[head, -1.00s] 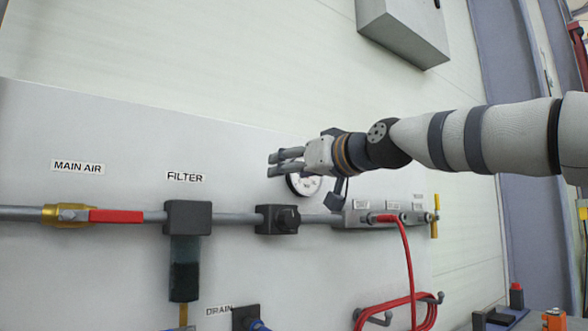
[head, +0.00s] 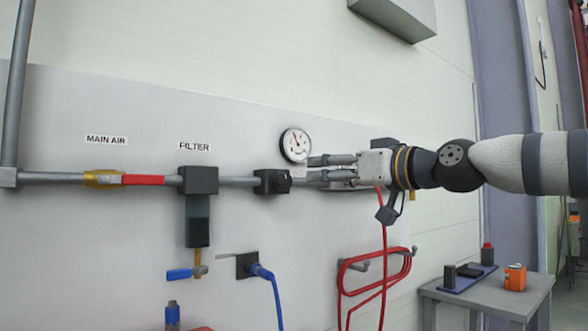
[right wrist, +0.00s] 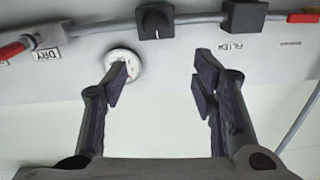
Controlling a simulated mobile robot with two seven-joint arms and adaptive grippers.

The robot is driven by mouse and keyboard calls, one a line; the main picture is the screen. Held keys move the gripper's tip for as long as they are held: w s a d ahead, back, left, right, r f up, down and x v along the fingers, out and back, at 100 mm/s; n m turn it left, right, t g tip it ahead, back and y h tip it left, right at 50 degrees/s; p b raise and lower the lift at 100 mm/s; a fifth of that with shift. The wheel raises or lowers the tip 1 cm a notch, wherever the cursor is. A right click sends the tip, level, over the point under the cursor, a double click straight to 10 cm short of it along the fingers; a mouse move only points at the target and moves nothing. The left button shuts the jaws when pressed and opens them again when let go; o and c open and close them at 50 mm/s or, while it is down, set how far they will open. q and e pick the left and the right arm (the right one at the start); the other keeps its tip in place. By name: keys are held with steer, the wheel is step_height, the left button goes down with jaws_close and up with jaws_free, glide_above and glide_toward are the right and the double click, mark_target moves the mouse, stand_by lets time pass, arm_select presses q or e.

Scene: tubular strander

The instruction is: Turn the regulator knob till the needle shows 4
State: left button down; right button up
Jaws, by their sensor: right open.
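The regulator knob (head: 283,183) sits on a black block on the grey pipe, right of the filter. It also shows in the right wrist view (right wrist: 155,21), upper middle, beyond my fingertips. The round white gauge (head: 295,145) is above and slightly right of the knob. Its dark needle seems to point up and left, but the numbers are too small to read. My right gripper (head: 312,168) is open and empty, just right of the knob with its fingers pointing left. In the right wrist view (right wrist: 162,72), one finger partly covers the gauge (right wrist: 124,66). My left gripper is out of view.
The filter (head: 198,180) and a red-handled valve (head: 142,180) are on the pipe to the left. A red hose (head: 345,272) hangs on hooks below my right gripper. A blue-handled drain valve (head: 185,273) is below the filter. A small table (head: 485,295) stands lower right.

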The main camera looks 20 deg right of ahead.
steer(key=f, duration=0.1)
glide_toward(286, 180)
steer(key=x, duration=0.2)
steer(key=b+x, duration=0.1)
steer(key=x, duration=0.2)
steer(key=f+x, duration=0.1)
steer(key=x, duration=0.1)
steer(key=shift+w+b, duration=0.35)
steer(key=shift+w+a+r, duration=0.15)
steer(key=shift+w+r, duration=0.05)
steer(key=shift+w, duration=0.1)
steer(key=shift+s+r, duration=0.15)
steer(key=shift+r, duration=0.15)
steer(key=c, duration=1.2)
steer(key=shift+o, duration=0.2)
steer(key=shift+s+r+m, duration=0.1)
steer(key=shift+r+m, duration=0.1)
steer(key=shift+m, duration=0.4)
steer(key=shift+f, duration=0.3)
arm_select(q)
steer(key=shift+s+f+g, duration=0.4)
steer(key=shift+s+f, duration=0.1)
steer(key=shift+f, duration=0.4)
arm_select(e)
steer(key=o, duration=1.2)
steer(key=shift+c, duration=0.2)
